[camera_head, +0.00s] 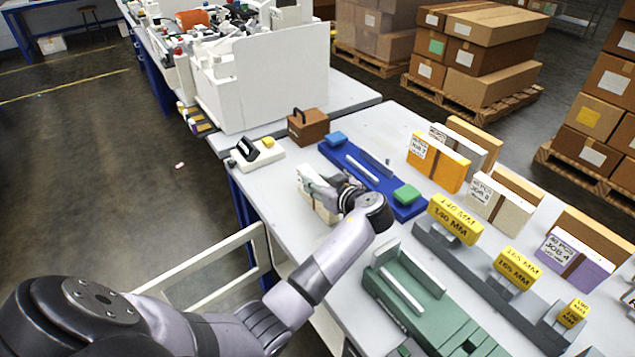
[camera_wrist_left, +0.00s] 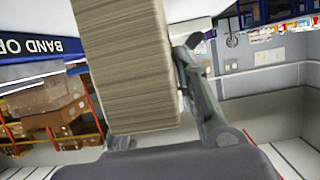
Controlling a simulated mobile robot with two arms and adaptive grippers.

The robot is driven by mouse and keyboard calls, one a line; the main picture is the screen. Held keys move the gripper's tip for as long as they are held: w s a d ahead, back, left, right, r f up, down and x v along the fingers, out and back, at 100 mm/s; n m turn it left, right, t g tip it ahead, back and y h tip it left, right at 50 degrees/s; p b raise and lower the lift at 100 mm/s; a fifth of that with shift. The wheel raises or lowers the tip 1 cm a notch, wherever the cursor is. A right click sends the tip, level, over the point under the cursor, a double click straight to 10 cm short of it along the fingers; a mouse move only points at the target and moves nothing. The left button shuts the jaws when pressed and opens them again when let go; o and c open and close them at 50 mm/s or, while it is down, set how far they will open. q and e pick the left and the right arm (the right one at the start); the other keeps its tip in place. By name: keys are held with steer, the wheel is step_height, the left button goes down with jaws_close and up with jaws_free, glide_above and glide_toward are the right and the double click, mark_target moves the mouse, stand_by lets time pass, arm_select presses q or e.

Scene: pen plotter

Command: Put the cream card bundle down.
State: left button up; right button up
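The cream card bundle (camera_head: 316,197) is near the left edge of the grey work table, left of the blue fixture. In the left wrist view the bundle (camera_wrist_left: 122,75) fills the middle, with its stacked card edges showing. My left gripper (camera_head: 336,193) is shut on it, one finger against its right side in the wrist view; the other finger is mostly hidden behind the bundle. The bundle stands roughly upright, at or just above the table top; I cannot tell whether it touches. My right gripper is not in view.
The blue fixture (camera_head: 372,179) with a green block (camera_head: 406,195) lies just right. A green fixture (camera_head: 430,307) is in front. Yellow-labelled gauges (camera_head: 455,215) and banded job bundles (camera_head: 437,163) stand right. A brown box (camera_head: 308,126) and white stapler-like device (camera_head: 257,153) are behind.

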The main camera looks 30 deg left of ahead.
arm_select(q)
steer(key=o, duration=0.3)
steer(key=shift+o, duration=0.2)
steer(key=shift+r, duration=0.2)
steer(key=v, duration=0.6)
steer(key=shift+d+b, duration=0.2)
steer(key=shift+b, duration=0.2)
steer(key=shift+s+d+r, duration=0.2)
steer(key=shift+s+d, duration=0.1)
steer(key=shift+d, duration=0.15)
steer(key=shift+r, duration=0.1)
